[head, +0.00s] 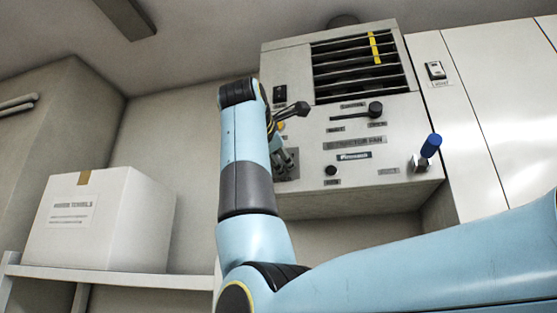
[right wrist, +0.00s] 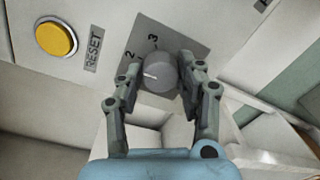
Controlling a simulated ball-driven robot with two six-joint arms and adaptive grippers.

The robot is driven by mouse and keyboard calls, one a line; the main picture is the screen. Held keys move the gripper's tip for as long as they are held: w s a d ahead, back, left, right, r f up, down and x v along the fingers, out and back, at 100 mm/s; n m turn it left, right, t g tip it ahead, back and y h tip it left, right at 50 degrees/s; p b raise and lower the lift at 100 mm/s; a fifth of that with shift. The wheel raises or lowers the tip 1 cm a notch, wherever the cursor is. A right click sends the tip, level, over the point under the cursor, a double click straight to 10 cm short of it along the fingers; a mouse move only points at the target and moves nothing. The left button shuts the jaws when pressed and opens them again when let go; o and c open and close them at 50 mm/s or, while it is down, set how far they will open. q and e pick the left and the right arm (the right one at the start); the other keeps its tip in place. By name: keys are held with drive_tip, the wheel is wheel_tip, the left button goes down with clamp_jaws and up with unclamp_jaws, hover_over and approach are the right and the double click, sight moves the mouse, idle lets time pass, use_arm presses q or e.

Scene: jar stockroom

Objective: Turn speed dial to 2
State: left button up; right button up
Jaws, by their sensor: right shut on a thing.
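The speed dial (right wrist: 160,74) is a round grey knob on a darker grey plate (right wrist: 178,38) in the right wrist view. The numbers 2 and 3 show on the plate above and left of it. A white pointer mark on the knob points left in the picture, a little below the 2. My right gripper (right wrist: 160,78) is shut on the dial, one finger on each side. In the head view my right gripper (head: 284,160) is at the lower left of the fan panel (head: 310,190), and the dial is mostly hidden there. My left gripper is not in view.
A yellow button (right wrist: 56,39) labelled RESET is left of the dial. The panel also has a vent grille (head: 350,65), a black slider knob (head: 375,108) and a blue-handled lever (head: 430,146). A white box (head: 85,225) stands on a shelf (head: 110,280) at the left.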

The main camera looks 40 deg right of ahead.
drive_tip(key=shift+m, duration=0.3)
idle(0.4)
drive_tip(key=o, duration=1.1)
drive_tip(key=shift+o, duration=0.2)
drive_tip(key=shift+a, duration=0.1)
drive_tip(key=v, duration=0.7)
drive_tip(key=shift+a, duration=0.1)
drive_tip(key=shift+s, duration=0.1)
